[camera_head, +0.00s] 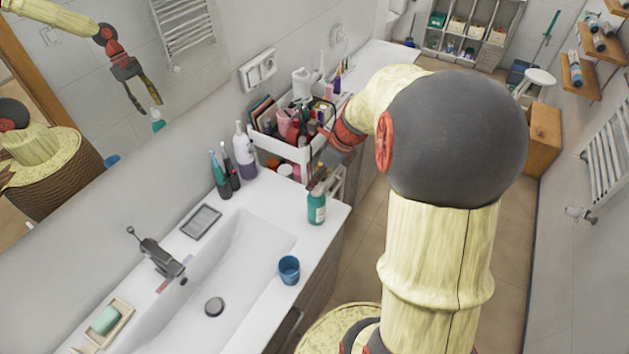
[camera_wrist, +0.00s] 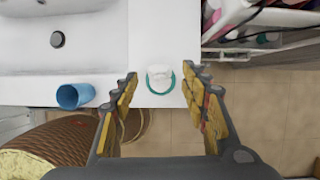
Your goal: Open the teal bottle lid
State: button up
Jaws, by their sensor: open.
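The teal bottle (camera_head: 316,209) stands upright near the right front corner of the white sink counter. Its pale lid (camera_head: 318,188) is on top. In the wrist view I look down on the white lid (camera_wrist: 160,76), with the teal bottle's rim (camera_wrist: 160,91) showing around it. My gripper (camera_wrist: 161,79) is open, with one finger on each side of the lid in that view and no visible contact. In the head view my gripper (camera_head: 318,165) is just above the bottle and partly hidden by my arm.
A blue cup (camera_head: 289,270) stands on the counter's front edge, left of the bottle. A white cosmetics cart (camera_head: 279,148) full of items is close behind the bottle. A white pump bottle (camera_head: 245,150) and toothbrushes stand by the wall. The sink basin (camera_head: 215,280) is empty.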

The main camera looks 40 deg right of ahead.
jog(key=shift+x, duration=1.15)
jog(key=shift+c, duration=1)
jog(key=c, duration=1)
jog(key=shift+o, duration=0.2)
